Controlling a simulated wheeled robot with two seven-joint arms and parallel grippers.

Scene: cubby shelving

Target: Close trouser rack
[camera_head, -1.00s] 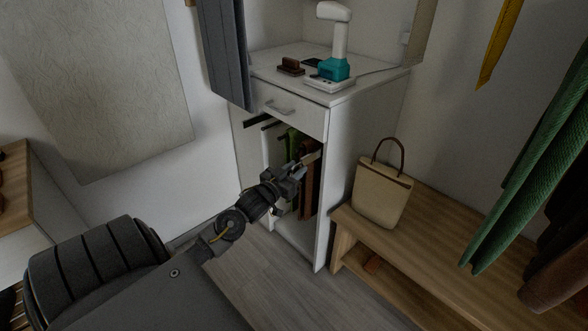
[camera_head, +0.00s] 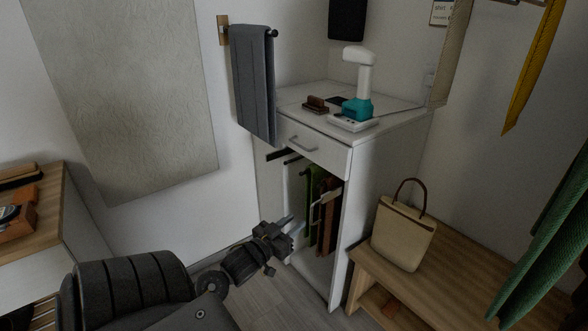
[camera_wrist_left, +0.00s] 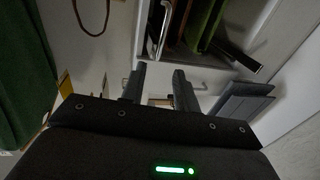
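The trouser rack shows in the open bay under the drawer of the white cabinet (camera_head: 385,190), its dark bars (camera_head: 295,159) near the opening's top. Green trousers (camera_head: 314,188) and brown trousers (camera_head: 328,212) hang from it; they also show at the top of the left wrist view (camera_wrist_left: 205,22). I cannot tell exactly how far the rack sticks out. My left gripper (camera_head: 291,225) is in front of and below the rack, apart from the trousers. In the left wrist view its two fingers (camera_wrist_left: 159,88) are spread with nothing between them. My right gripper is not in view.
The drawer (camera_head: 315,149) above the bay is shut. A grey towel (camera_head: 255,85) hangs left of the cabinet. A wooden bench (camera_head: 420,270) with a beige bag (camera_head: 402,233) stands close on the right. Floor is free in front of the cabinet.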

